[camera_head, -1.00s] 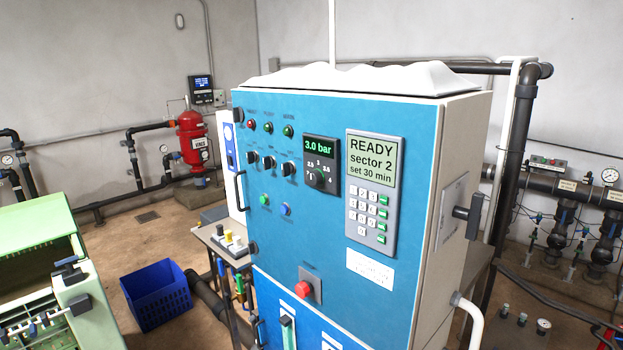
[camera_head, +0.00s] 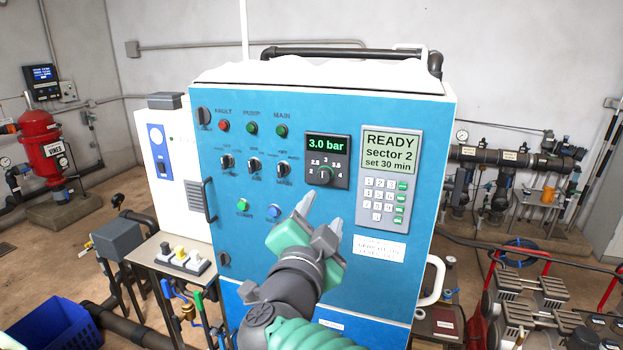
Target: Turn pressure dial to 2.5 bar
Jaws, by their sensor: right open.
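My right gripper (camera_head: 321,212) comes up from the bottom, in front of the cabinet and below the dial. Its two grey fingers are apart with nothing between them, and they look clear of the dial. My left gripper is not in view.
A keypad panel (camera_head: 388,178) reading READY, sector 2, set 30 min is right of the dial. Switches (camera_head: 254,165) and push buttons sit to the left. A door handle (camera_head: 208,200) sticks out at the cabinet's left edge. A white curved pipe (camera_head: 436,280) is at lower right.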

